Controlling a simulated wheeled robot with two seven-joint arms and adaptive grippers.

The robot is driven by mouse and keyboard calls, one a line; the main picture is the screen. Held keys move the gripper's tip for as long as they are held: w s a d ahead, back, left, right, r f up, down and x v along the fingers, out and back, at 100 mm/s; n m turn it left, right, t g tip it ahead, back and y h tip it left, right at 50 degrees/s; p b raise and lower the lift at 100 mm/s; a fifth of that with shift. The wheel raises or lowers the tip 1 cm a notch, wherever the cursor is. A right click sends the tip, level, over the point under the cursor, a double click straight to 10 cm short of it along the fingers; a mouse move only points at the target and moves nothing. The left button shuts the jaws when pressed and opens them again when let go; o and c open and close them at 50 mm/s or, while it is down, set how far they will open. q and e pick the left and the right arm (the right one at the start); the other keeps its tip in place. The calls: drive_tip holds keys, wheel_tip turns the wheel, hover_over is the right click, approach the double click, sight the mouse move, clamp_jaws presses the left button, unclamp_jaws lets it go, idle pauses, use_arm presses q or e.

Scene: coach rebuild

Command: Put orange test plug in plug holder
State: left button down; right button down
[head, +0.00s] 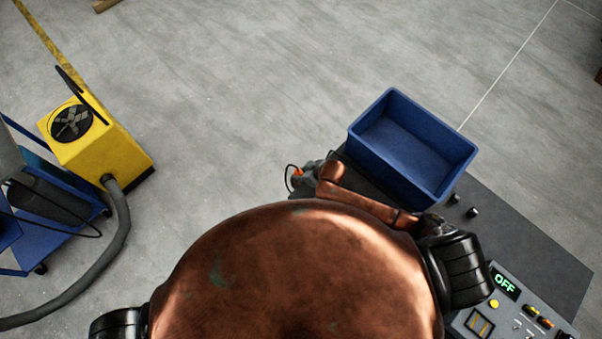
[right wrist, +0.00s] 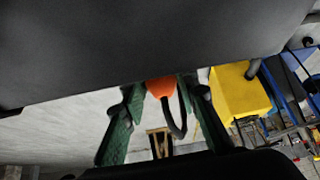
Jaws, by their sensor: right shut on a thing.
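The orange test plug (head: 298,172) shows as a small orange spot with a black cable loop, left of the blue bin. My right gripper (head: 304,178) is shut on it, partly hidden by my own arm. In the right wrist view the orange plug (right wrist: 160,87) sits between the two green-padded fingers (right wrist: 163,100), its black cable curving away from it. The plug's far end is hidden at the edge of a large dark surface (right wrist: 150,45). I cannot make out the plug holder in either view. My left gripper is not in view.
An empty blue bin (head: 419,185) stands at the back of the dark table (head: 535,250). Two small black knobs (head: 464,206) are beside it. A control panel (head: 512,310) reading OFF is at lower right. A yellow machine (head: 100,145) with a hose stands left; open floor lies between.

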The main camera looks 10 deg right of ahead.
drive_tip(key=shift+p, duration=0.35)
idle(0.6)
drive_tip(key=shift+f+b, duration=0.4)
drive_tip(key=shift+f, duration=0.2)
idle(0.4)
drive_tip(key=c, duration=1.8)
unclamp_jaws()
drive_tip(key=p+v, duration=0.8)
drive_tip(key=p, duration=0.1)
drive_tip(key=shift+s+d+r+p, duration=0.1)
drive_tip(key=shift+s+r+p, duration=0.05)
drive_tip(key=shift+r+p, duration=0.15)
drive_tip(key=shift+p+v, duration=0.5)
drive_tip(key=shift+v, duration=0.65)
